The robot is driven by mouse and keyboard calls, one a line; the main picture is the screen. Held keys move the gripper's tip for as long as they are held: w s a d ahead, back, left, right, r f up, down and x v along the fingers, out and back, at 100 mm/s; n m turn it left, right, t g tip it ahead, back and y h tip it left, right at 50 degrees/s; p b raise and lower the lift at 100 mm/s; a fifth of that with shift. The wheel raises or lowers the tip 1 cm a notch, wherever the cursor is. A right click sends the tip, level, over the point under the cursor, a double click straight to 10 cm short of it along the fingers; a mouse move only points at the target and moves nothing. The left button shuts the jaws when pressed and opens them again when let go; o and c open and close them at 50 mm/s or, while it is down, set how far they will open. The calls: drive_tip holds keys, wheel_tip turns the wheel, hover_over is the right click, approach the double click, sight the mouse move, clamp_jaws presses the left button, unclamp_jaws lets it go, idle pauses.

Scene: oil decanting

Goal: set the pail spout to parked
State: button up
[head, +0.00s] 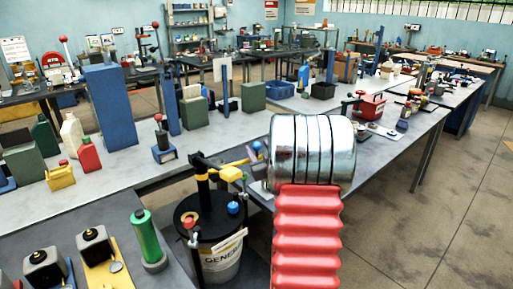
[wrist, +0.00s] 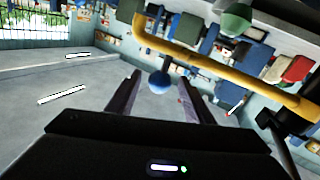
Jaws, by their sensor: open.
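The pail (head: 222,262) stands in a gap beside the front bench, with a white labelled body and a black lid. A black post with a yellow band (head: 202,178) rises from it, and the yellow spout (head: 232,173) reaches right toward my arm. One blue ball (head: 233,207) shows over the lid and another (head: 257,146) near the spout's far end. In the wrist view the curved yellow spout (wrist: 215,62) crosses the picture. My gripper (wrist: 162,88) is open, and a blue ball (wrist: 158,80) appears between its fingers; contact is unclear. My arm mostly hides the gripper in the head view.
A blue column (head: 110,105) and several containers stand on the left bench. A red can (head: 368,106) stands behind my arm. Floor at right is clear.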

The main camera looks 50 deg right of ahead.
drive_tip(key=shift+x, duration=1.1)
drive_tip(key=shift+c, duration=0.2)
clamp_jaws()
